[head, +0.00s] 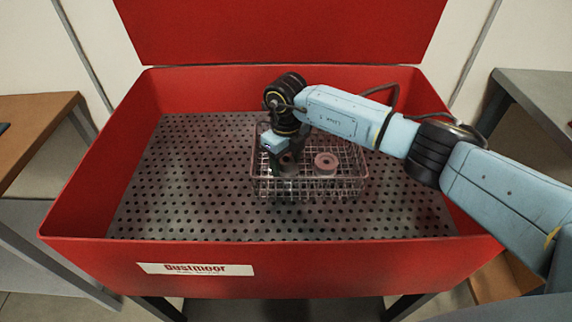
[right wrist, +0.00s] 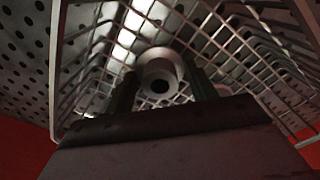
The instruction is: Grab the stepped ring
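A wire basket (head: 349,189) stands on the perforated floor of the red tub. A round pinkish ring (head: 325,162) with a central hole sits upright in its right half. A second round grey part (head: 289,168) is in the left half, mostly hidden under my right gripper (head: 285,165). I cannot tell for sure which of the two is the stepped ring. My right gripper points down into the basket. In the right wrist view, its two fingers stand apart on either side of a holed round part (right wrist: 160,76), with no clear grip on it. My left gripper is not in view.
The basket's wire walls (right wrist: 92,45) surround the right fingers closely. The red tub (head: 330,262) has high walls and a raised lid (head: 280,30). The perforated floor (head: 190,180) is clear left of the basket. Tables flank the tub.

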